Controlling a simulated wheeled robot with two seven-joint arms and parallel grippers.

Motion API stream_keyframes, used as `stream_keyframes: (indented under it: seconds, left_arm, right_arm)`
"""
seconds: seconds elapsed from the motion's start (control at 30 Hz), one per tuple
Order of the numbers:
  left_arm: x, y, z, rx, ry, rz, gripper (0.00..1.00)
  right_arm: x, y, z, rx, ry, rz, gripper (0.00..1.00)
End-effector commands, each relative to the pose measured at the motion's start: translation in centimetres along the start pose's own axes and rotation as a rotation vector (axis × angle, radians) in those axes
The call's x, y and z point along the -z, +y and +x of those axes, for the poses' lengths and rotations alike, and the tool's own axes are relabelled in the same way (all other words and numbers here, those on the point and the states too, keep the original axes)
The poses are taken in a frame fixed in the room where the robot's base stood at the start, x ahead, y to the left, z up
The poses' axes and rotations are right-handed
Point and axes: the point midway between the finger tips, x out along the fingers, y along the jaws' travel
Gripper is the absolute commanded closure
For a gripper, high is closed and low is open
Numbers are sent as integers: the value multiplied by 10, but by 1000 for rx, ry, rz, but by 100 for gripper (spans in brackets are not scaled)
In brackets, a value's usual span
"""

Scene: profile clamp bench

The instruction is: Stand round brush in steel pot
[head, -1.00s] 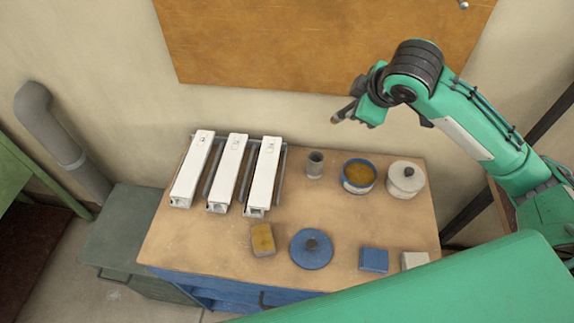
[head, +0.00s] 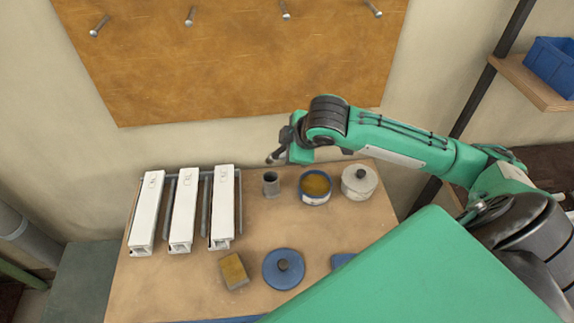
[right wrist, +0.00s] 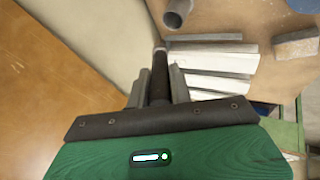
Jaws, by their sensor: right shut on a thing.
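The steel pot (head: 271,186) is a small grey open cylinder, upright at the back of the bench. It also shows at the top of the right wrist view (right wrist: 177,14), with its open mouth visible. My right gripper (head: 281,153) is above and just behind the pot. In the right wrist view its fingers (right wrist: 158,88) are shut on the dark round brush (right wrist: 158,68), which sticks out beyond them. The brush is apart from the pot; its bristle end is too small to make out clearly. My left gripper is not in view.
Three white profiles (head: 184,215) lie at the left of the bench (head: 190,290). A blue-rimmed tin (head: 316,196) and a lidded pale pot (head: 359,188) stand right of the steel pot. A yellowish block (head: 233,270) and blue round lid (head: 284,279) lie in front.

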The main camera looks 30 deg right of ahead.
Motion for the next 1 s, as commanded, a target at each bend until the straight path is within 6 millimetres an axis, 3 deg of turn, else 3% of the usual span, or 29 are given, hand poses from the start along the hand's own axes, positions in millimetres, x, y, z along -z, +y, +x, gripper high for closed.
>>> stream_keyframes:
  seconds: [0.1,0.6,1.0]
  left_arm:
    - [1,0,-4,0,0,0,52]
    - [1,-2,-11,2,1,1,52]
    - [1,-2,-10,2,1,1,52]
  right_arm:
    - [-8,-10,16,4,-2,0,100]
    - [-26,-30,57,1,-1,-1,100]
    - [-28,-33,61,1,0,-1,100]
